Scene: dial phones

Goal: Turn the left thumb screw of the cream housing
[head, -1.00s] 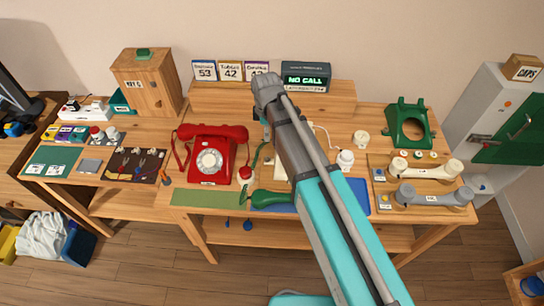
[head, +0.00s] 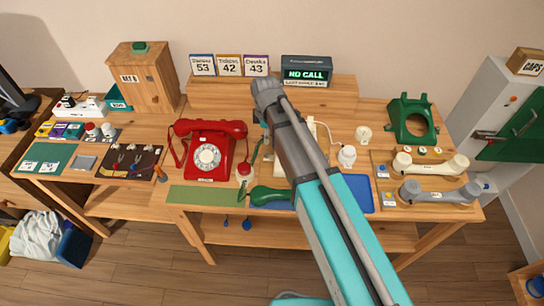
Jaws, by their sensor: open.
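My arm reaches over the middle of the table and covers much of it. Its far joint is above the back of the work area, and my gripper is hidden behind the arm. A cream piece (head: 311,126), possibly part of the cream housing, shows just right of the arm. The rest of it is covered by the arm, and I cannot make out any thumb screw.
A red dial phone (head: 208,156) is left of the arm, with a green handset (head: 268,194) in front. A green phone shell (head: 411,120), a cream handset (head: 430,165) and a grey handset (head: 440,192) lie right. A blue mat (head: 357,192) has bare room.

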